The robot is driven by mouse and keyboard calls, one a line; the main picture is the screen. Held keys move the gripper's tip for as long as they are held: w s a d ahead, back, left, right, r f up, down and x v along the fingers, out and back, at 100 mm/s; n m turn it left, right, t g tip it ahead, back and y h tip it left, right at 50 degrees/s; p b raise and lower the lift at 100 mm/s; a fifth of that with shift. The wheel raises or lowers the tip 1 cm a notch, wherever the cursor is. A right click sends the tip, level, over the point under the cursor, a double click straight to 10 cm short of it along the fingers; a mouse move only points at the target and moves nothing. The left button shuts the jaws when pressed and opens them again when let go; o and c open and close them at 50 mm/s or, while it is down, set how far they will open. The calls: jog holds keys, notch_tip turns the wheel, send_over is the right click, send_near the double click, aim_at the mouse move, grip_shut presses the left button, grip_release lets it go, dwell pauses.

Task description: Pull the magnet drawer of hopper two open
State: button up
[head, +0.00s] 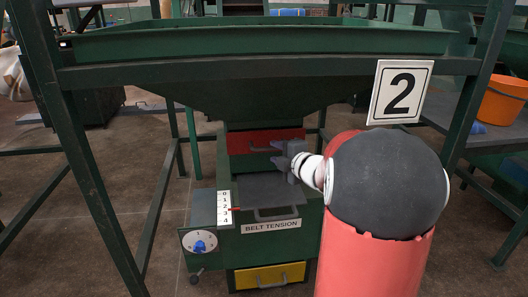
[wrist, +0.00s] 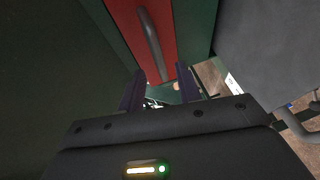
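Hopper two (head: 250,95) is a dark green funnel on a green frame, with a white sign reading "2" (head: 401,92). Below its funnel is a red drawer front (head: 240,142) with a grey bar handle; no label shows on it. My gripper (head: 284,153) is at the right part of this red front, partly covering it. In the wrist view the red front (wrist: 178,30) and its handle (wrist: 149,45) lie ahead of my fingertips (wrist: 160,78). The two fingers are spread apart with nothing held between them. The handle appears beyond the fingertips.
Below the red front are a grey plate, another handle (head: 276,214), a "BELT TENSION" label (head: 271,227), a numbered scale (head: 224,208) and a dial (head: 199,242). A yellow drawer (head: 270,276) is at the bottom. Green frame legs stand on both sides. An orange bucket (head: 503,99) is at right.

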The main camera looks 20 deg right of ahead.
aim_at(270, 149)
jog(key=x, duration=0.5)
jog(key=shift+w, duration=0.1)
grip_shut()
